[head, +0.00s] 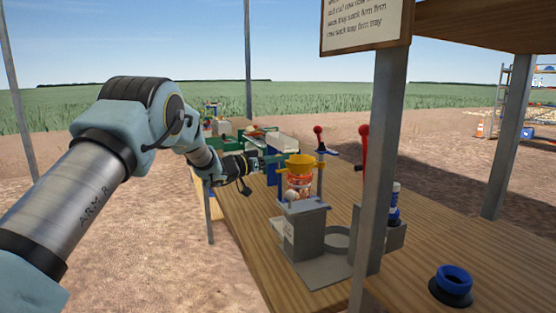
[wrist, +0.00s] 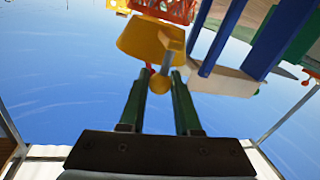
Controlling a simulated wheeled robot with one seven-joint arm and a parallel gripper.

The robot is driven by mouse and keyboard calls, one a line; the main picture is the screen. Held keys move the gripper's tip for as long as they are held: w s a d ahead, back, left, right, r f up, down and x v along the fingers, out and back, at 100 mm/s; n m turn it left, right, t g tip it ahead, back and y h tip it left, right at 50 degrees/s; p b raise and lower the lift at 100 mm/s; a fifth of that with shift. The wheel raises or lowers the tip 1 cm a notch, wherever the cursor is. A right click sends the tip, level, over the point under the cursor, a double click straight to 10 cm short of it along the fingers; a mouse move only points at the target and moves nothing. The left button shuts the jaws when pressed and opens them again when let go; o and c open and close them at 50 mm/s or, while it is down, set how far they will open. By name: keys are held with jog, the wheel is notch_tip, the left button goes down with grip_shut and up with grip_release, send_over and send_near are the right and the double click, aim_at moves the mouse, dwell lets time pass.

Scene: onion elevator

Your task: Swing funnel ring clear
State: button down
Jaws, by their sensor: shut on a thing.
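The yellow funnel ring (head: 299,160) sits over a red-orange patterned sack (head: 299,182) on the grey stand (head: 308,235). My gripper (head: 270,160) reaches in from the left at the funnel's height. In the wrist view the funnel (wrist: 145,40) has a short handle ending in a round yellow knob (wrist: 159,84). My gripper's green fingers (wrist: 163,76) are shut on this knob, one on each side. The red-orange mesh (wrist: 170,8) shows at the top of the wrist view. The contact is too small to make out in the head view.
A grey post (head: 380,160) stands at the bench's near side, right of the stand. Red-knobbed levers (head: 318,131) rise behind the funnel. A sign (head: 363,22) hangs above. Bench space right of the post is mostly clear.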

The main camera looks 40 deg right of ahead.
jog(key=s+a+n+t+b, duration=0.1)
jog(key=s+n+t+b, duration=0.3)
jog(key=s+t+b, duration=0.2)
jog(key=shift+s+r+t+b, duration=0.15)
jog(key=shift+s+t+b, duration=0.2)
jog(key=shift+b, duration=0.7)
jog(key=c, duration=0.6)
grip_release()
jog(key=shift+w, duration=0.1)
jog(key=b+v, duration=0.2)
jog(key=v, duration=0.9)
